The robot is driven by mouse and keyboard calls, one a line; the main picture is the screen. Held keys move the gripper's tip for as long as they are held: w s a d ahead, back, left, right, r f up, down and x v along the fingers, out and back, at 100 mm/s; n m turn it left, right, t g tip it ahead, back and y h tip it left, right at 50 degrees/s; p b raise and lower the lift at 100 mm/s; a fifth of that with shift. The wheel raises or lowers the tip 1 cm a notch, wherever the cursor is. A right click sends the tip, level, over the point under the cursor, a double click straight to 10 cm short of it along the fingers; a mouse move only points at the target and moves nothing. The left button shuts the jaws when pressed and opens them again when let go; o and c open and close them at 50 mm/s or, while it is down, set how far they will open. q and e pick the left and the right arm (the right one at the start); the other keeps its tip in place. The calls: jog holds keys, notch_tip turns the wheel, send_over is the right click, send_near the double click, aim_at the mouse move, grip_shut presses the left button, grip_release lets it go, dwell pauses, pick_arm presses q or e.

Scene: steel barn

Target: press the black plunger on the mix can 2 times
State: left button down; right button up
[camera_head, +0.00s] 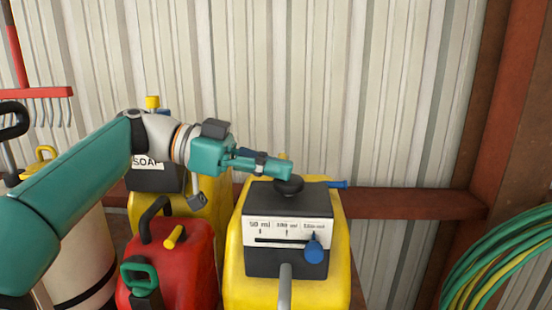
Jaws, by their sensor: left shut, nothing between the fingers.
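The mix can (235,282) is a yellow container with a dark top unit, a scale panel (288,232) and a blue slider knob (314,249) near the right end of the scale. The black plunger (289,186) is a round dark knob on top of the can. My left gripper (272,168) is shut and empty. Its fingertips are at the plunger's upper edge; I cannot tell whether they touch it. The left arm reaches in from the left, over the red can. My right gripper is not in view.
A red can (190,265) with a yellow spout stands left of the mix can. A yellow soap container (150,204) stands behind it. A cream drum (80,255) is at far left. A green hose coil (500,262) hangs at right. A corrugated wall (400,90) closes the back.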

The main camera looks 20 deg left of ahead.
pick_arm(q)
jog(key=shift+f, duration=0.4)
jog(key=shift+r+p, duration=0.6)
jog(key=shift+p, duration=0.05)
jog(key=r+p, duration=0.2)
jog(key=r, duration=0.2)
jog(key=shift+a+p, duration=0.25)
jog(key=shift+p, duration=0.15)
jog(key=v, duration=0.9)
jog(key=shift+a+f, duration=0.2)
jog(key=shift+a, duration=0.05)
jog(key=shift+s, duration=0.15)
notch_tip(320, 180, up, 5)
jog(key=p, duration=0.4)
jog(key=shift+s+a, duration=0.1)
